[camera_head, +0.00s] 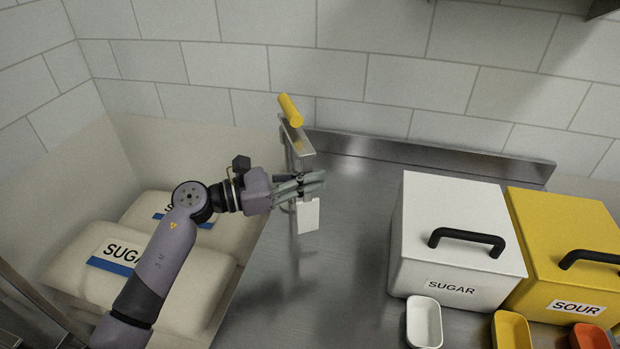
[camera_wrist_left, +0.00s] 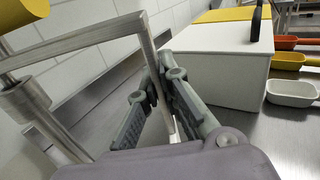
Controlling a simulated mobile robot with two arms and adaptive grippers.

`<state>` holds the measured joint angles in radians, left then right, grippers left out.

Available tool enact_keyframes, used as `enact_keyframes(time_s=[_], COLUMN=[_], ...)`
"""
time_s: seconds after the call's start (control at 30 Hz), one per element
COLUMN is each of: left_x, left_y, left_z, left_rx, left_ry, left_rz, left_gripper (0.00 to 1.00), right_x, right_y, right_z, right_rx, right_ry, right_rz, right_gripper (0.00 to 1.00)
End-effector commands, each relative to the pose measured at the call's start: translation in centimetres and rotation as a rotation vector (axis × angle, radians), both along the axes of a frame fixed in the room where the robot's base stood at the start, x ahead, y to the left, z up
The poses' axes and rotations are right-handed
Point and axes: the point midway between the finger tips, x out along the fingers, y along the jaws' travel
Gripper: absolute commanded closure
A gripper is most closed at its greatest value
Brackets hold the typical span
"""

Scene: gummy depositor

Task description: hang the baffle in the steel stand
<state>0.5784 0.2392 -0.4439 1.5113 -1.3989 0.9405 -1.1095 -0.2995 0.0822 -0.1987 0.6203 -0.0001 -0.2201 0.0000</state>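The steel stand (camera_head: 301,165) is upright on the counter at the back left; its round post (camera_wrist_left: 28,98) shows at left in the left wrist view. A yellow cylinder (camera_head: 290,109) is at the top, beside a flat steel bar (camera_wrist_left: 92,38) that bends down at its right end. I take this bar and cylinder as the baffle, but cannot tell clearly where baffle and stand meet. My left gripper (camera_head: 318,182) is at the stand. Its fingers (camera_wrist_left: 158,90) are on either side of the down-going bar, with a gap at the left finger. My right gripper is not in view.
A white card (camera_head: 308,216) shows below the left fingers. A white SUGAR bin (camera_head: 455,215) and a yellow SOUR bin (camera_head: 570,240) stand at right, with small scoops (camera_head: 424,322) in front. Sacks (camera_head: 165,285) lie at left. The counter between stand and bins is clear.

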Motion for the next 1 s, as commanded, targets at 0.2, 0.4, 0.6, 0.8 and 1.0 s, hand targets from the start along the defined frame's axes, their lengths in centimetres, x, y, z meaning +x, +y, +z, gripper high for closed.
enact_keyframes(time_s=[0.2,0.4,0.6,0.8,1.0], left_x=[0.0,0.0,0.0,0.0,0.0], left_y=[0.0,0.0,0.0,-0.01,0.01], left_z=[-0.36,-0.38,-0.4,-0.4,-0.53], left_rx=[0.0,0.0,-0.001,-0.001,0.001], left_ry=[-0.002,-0.002,-0.001,-0.001,0.001], left_rz=[0.0,0.0,0.0,0.0,0.0], left_gripper=[1.0,1.0,0.82,0.72,0.72], right_x=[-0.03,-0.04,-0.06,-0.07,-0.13], right_y=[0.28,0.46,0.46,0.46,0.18], right_z=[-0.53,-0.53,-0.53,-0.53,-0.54], right_rx=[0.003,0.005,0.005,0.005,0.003], right_ry=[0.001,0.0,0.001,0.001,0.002], right_rz=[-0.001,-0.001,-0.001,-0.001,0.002], right_gripper=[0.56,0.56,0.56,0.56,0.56])
